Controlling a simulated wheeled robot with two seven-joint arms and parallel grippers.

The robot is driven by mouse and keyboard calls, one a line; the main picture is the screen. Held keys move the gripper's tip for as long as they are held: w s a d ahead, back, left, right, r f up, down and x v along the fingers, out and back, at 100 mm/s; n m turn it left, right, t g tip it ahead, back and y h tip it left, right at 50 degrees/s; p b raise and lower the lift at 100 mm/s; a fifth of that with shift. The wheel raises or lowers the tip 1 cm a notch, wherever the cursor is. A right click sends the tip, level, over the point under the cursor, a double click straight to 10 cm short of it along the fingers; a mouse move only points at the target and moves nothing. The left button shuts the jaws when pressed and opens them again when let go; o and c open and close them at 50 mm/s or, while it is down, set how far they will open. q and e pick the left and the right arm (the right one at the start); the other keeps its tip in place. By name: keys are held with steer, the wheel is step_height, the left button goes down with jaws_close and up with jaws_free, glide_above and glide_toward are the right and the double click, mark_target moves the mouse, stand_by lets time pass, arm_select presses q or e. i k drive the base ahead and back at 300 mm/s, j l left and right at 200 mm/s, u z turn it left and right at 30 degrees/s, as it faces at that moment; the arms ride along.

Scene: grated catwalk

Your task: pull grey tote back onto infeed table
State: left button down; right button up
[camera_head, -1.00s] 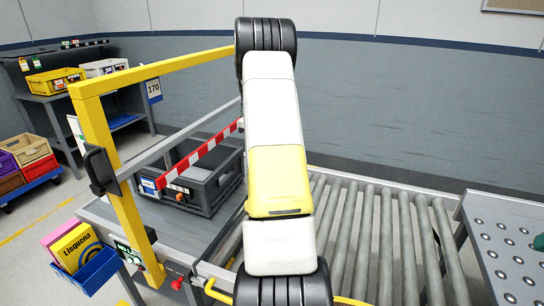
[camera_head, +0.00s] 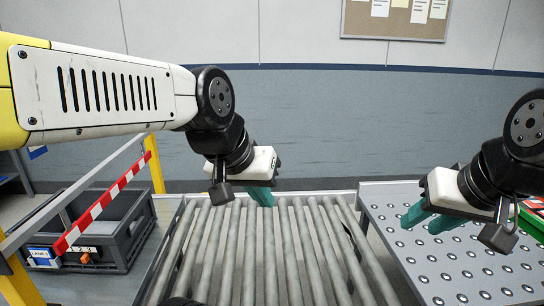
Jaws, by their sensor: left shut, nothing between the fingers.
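The grey tote (camera_head: 128,243) stands upright at the left, on a grey surface at the left end of the roller conveyor. A red and white striped bar (camera_head: 104,202) crosses in front of part of it. A white label and an orange piece show on its near side. My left gripper (camera_head: 262,196) is shut and empty, above the far part of the rollers, well to the right of the tote. My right gripper (camera_head: 431,221) has its teal fingers apart with nothing between them, over the ball-studded table (camera_head: 450,268). I cannot tell which surface is the infeed table.
The roller conveyor (camera_head: 270,260) between the tote and the ball-studded table is bare. A yellow post (camera_head: 154,165) and a grey rail (camera_head: 70,190) stand around the tote. A red and green item (camera_head: 532,220) lies at the right edge, partly hidden. A wall closes the back.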

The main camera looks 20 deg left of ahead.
mark_target(112, 245)
steer(key=k+j+z, duration=0.4)
steer(key=k+j, duration=1.2)
steer(key=k+j+z, duration=0.2)
steer(key=k+j, duration=0.25)
steer(key=j, duration=0.3)
steer(key=k+j+z, duration=0.2)
steer(key=k+j, duration=0.25)
steer(key=j, duration=0.3)
steer(key=k+j+z, duration=0.15)
steer(key=k+j, duration=0.4)
steer(key=k+j+z, duration=0.1)
steer(key=j, duration=0.3)
steer(key=k+j+z, duration=0.1)
steer(key=j, duration=0.25)
steer(key=k+j+z, duration=0.1)
steer(key=j, duration=0.3)
steer(key=k+j, duration=0.1)
steer(key=j, duration=0.25)
steer(key=i+j+z, duration=0.15)
steer(key=j, duration=0.4)
steer(key=i+j+z, duration=0.2)
steer(key=j, duration=0.35)
steer(key=i+j, duration=0.45)
steer(key=j, duration=0.15)
steer(key=l+z, duration=0.05)
